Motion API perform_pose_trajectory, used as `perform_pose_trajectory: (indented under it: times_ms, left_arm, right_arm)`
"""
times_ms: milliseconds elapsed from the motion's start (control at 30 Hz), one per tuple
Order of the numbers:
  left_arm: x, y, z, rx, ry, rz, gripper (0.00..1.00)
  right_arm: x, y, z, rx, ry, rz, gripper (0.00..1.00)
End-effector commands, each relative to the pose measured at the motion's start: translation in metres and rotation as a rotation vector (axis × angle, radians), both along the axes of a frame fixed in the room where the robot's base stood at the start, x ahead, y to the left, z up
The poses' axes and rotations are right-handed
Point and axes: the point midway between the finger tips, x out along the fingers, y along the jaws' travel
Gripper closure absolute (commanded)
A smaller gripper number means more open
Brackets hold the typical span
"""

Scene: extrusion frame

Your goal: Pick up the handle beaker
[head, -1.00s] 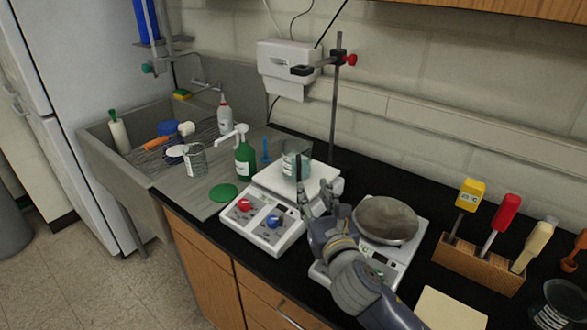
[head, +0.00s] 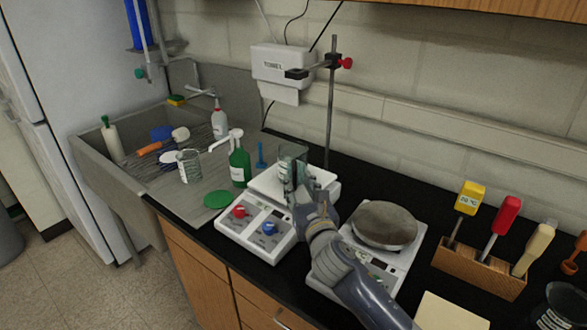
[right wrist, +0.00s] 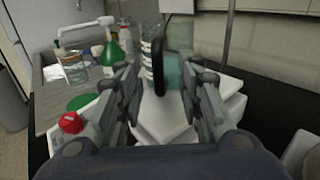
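The handle beaker (head: 291,156) is clear glass and stands upright on the white top of the hotplate stirrer (head: 254,226). In the right wrist view the beaker (right wrist: 175,72) holds bluish-green liquid, and its dark handle (right wrist: 159,67) faces the camera. My right gripper (head: 293,182) is in front of the beaker and partly covers it in the head view. In the right wrist view its fingers are spread, one on each side of the handle. I cannot tell whether they touch the glass. My left gripper is not in view.
A green pump bottle (head: 240,165) and a glass beaker (head: 189,167) are to the left. A clamp stand (head: 331,110) rises behind. A wooden tool block (head: 480,266) is at right.

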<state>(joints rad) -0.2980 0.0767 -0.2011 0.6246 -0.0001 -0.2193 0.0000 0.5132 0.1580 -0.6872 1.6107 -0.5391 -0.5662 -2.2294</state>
Motion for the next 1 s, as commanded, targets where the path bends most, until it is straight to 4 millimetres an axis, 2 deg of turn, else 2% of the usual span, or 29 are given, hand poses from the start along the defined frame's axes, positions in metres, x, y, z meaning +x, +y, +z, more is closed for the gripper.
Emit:
perform_pose_trajectory:
  times_ms: [300,633,667,800,1000]
  left_arm:
    - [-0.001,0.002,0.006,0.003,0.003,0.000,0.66]
    - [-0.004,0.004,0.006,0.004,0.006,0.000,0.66]
    - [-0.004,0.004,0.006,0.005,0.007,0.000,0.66]
    - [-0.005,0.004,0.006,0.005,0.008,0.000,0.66]
    - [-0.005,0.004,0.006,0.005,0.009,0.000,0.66]
  right_arm:
    - [0.031,0.010,-0.001,0.001,0.001,0.000,0.66]
    - [0.035,0.012,-0.002,0.000,0.000,0.001,0.66]
    - [0.035,0.012,-0.002,0.000,0.000,0.001,0.70]
    - [0.035,0.012,-0.002,0.000,0.001,0.001,1.00]
    - [0.035,0.012,-0.001,0.000,-0.001,0.002,1.00]
